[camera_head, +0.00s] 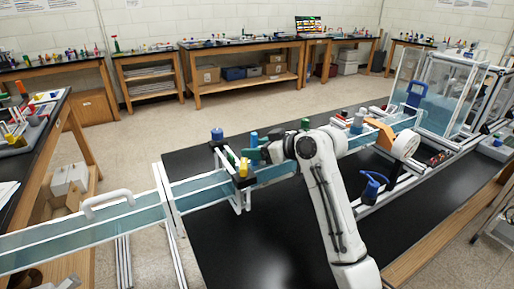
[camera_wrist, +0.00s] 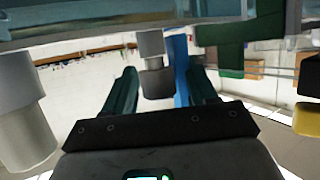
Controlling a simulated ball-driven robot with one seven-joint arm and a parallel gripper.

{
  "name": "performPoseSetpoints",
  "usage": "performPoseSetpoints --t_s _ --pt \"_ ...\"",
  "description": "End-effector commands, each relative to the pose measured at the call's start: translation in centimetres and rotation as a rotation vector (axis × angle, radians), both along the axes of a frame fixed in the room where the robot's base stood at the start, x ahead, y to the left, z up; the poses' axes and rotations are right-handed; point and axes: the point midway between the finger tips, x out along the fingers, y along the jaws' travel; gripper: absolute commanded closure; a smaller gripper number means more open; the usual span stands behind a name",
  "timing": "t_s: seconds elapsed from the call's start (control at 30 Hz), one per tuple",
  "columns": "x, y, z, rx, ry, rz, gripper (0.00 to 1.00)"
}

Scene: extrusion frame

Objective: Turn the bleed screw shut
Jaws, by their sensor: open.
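My gripper (camera_head: 254,155) is at the clear water channel (camera_head: 205,188) on the black table, near a yellow block (camera_head: 243,168) and an upright blue cylinder (camera_head: 254,139). In the wrist view my gripper (camera_wrist: 163,72) has its two dark green fingers spread apart. A grey knob with a dark lower part (camera_wrist: 156,80) shows between the fingers, with a blue bar (camera_wrist: 180,68) beside it. Whether either touches a finger I cannot tell. I cannot tell for certain which part is the bleed screw.
A blue-capped fitting (camera_head: 217,135) stands left of my gripper, and a green piece (camera_head: 305,123) stands right. An orange bracket (camera_head: 379,131) and a clear tank (camera_head: 445,92) are farther right. In the wrist view a grey cylinder (camera_wrist: 22,115) is close at left. The black tabletop (camera_head: 262,240) is clear in front.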

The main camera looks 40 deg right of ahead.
Motion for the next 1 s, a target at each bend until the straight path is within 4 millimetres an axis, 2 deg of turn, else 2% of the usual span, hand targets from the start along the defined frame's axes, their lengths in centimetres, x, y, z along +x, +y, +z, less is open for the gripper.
performPoseSetpoints --t_s 0.23,0.77,1.0 --pt "0.05 0.02 -0.02 0.0 0.0 0.0 0.43" --pt "0.01 0.0 -0.02 0.0 0.0 0.0 0.94" --pt "0.06 0.06 0.02 0.001 0.0 -0.018 0.95"
